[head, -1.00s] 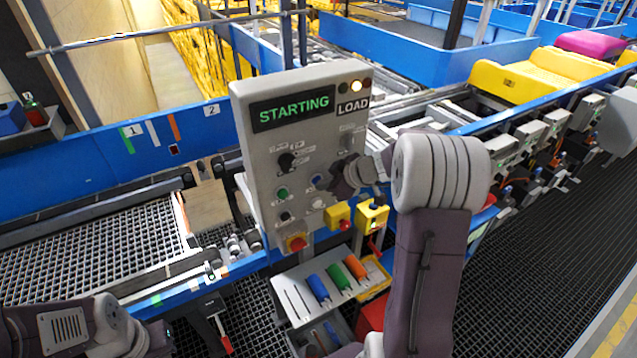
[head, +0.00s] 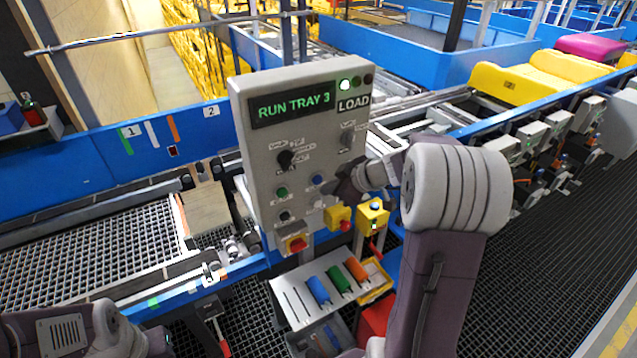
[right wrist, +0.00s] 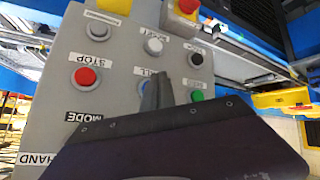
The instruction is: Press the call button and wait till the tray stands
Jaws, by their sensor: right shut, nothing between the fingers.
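The grey control panel (head: 262,150) stands in the middle of the head view. My right gripper (head: 335,196) is shut and empty, just right of the blue button; contact is not clear. In the right wrist view the shut fingers (right wrist: 157,88) cover the button by a partly hidden label ending in LL. My left gripper is out of view; only its arm shows.
Yellow trays (head: 515,88) sit on the conveyor at the upper right. A rack of coloured cylinders (head: 322,292) stands below the panel. A blue guard rail (head: 85,150) runs left.

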